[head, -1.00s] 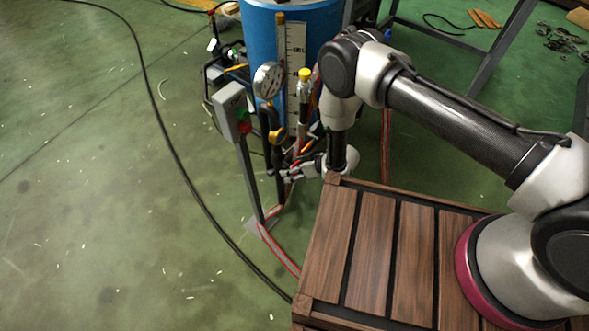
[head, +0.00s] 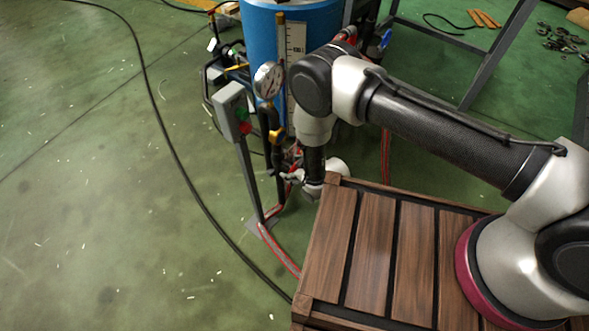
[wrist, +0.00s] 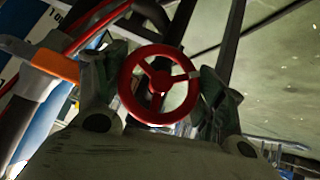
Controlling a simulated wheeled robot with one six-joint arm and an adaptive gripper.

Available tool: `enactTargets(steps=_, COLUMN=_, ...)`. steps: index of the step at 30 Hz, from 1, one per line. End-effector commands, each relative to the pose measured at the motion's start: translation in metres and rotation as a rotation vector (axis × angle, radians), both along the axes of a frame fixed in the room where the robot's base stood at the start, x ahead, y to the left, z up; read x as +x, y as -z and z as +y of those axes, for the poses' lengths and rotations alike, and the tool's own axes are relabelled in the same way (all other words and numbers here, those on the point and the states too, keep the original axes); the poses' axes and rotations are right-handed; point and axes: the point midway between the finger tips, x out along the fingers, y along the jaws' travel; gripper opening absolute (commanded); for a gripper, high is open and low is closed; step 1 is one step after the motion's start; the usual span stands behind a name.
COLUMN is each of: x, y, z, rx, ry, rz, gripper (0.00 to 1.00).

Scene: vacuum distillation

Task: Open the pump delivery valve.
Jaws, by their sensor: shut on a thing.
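A red three-spoke handwheel (wrist: 157,86) sits between the two fingers of my gripper (wrist: 160,92) in the wrist view. The fingers are shut on its rim from left and right. In the head view my gripper (head: 291,177) is low beside the pipework, just left of the wooden platform's corner. The wheel cannot be made out clearly there. A dark vertical pipe with a round pressure gauge (head: 268,80) stands just above and left of the gripper.
A grey control box with green and red buttons (head: 233,110) stands on a post left of the gripper. A blue tank (head: 262,40) stands behind. An orange lever (wrist: 50,62) is left of the fingers. The wooden platform (head: 368,240) lies under my arm; open floor is left.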

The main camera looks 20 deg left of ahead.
Motion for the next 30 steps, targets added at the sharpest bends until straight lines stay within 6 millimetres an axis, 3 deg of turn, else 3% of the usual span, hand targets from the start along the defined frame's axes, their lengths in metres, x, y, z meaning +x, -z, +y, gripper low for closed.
enactTargets(steps=15, x=-0.0013, y=0.0004, z=0.0012, rx=-0.161, ry=-0.002, rz=-0.396, gripper=0.46)
enactTargets(steps=30, x=-0.0006, y=0.0003, z=0.0004, rx=-0.222, ry=-0.001, rz=-0.539, gripper=0.46)
